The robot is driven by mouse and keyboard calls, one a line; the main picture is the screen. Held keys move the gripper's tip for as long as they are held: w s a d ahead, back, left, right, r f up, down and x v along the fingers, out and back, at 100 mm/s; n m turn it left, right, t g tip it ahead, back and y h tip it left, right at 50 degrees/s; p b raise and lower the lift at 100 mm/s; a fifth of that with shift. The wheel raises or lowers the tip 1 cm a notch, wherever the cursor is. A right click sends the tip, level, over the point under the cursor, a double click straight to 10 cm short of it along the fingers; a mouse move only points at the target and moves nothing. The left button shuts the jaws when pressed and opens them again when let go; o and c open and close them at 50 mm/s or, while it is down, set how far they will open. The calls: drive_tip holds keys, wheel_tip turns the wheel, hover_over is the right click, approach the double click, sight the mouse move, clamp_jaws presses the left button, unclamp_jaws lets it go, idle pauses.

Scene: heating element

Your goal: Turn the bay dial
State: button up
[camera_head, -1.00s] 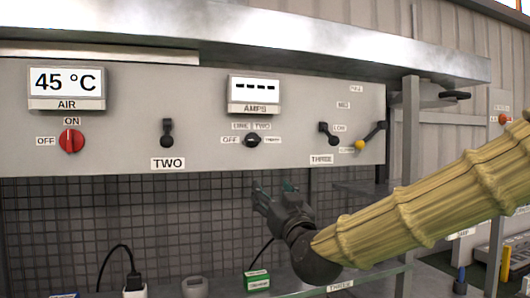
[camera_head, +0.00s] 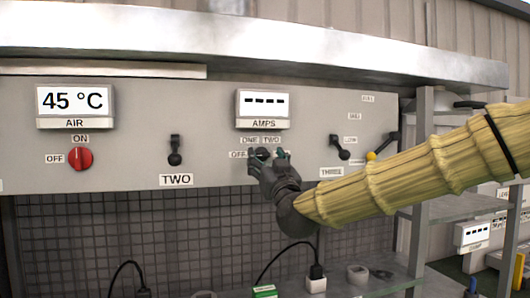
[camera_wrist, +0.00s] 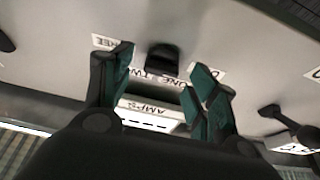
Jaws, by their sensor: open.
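The bay dial is a small black knob (camera_head: 262,153) below the AMPS display (camera_head: 264,105) on the grey panel. OFF, ONE and TWO labels show around it. My gripper (camera_head: 268,157) is open at the dial, with its fingers on either side of it in the head view. In the wrist view, which is turned over, the dial (camera_wrist: 163,57) shows between and just beyond the two green-padded fingertips (camera_wrist: 160,68). I see no clear contact. My gripper partly hides the dial in the head view, and its pointer setting is hard to read.
A red switch (camera_head: 80,158) is at the left, below the 45 °C display (camera_head: 75,100). Black levers (camera_head: 175,150) and (camera_head: 340,149) flank the dial. A metal ledge (camera_head: 250,45) overhangs the panel. A shelf (camera_head: 385,285) with plugs lies below.

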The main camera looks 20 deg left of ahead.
drive_tip(key=shift+w+a+r, duration=0.2)
drive_tip(key=shift+w+a, duration=0.15)
drive_tip(key=c, duration=1)
